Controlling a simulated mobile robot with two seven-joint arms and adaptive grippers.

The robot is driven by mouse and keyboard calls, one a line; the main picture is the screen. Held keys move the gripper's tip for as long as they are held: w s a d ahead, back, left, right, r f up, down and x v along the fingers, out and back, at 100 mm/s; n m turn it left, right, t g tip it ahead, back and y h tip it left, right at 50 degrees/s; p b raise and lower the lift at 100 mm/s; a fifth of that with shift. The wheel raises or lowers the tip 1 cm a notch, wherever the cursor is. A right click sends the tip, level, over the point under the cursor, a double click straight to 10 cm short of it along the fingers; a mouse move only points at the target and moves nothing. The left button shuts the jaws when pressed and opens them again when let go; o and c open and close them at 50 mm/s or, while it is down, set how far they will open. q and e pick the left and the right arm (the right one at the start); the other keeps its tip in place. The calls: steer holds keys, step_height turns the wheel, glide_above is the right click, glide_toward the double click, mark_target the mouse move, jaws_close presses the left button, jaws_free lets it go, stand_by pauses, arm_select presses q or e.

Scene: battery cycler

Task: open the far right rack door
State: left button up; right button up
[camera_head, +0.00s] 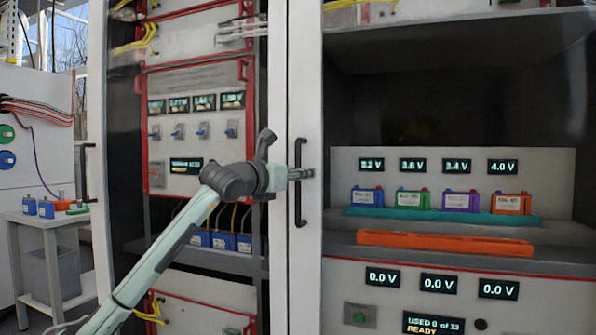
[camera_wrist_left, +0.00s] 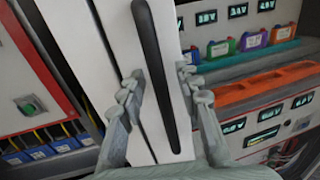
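The far right rack door shows its white frame edge (camera_head: 304,90), with a long black vertical bar handle (camera_head: 299,205) on it. The frame looks in line with the rack front, so the door appears shut. My left gripper (camera_head: 301,174) is at the handle's middle height. In the left wrist view its two fingers (camera_wrist_left: 158,88) stand apart on either side of the handle (camera_wrist_left: 152,60), with a visible gap on each side. Nothing is gripped. My right gripper is not in view.
The right bay holds a teal tray (camera_head: 440,217) with several coloured batteries, and an orange tray (camera_head: 445,242) below. Another white door frame (camera_head: 98,80) with a black handle (camera_head: 84,180) stands left. A small table (camera_head: 45,222) is at far left.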

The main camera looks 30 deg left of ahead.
arm_select(q)
jaws_close()
steer(key=shift+s, duration=0.1)
stand_by(0.5)
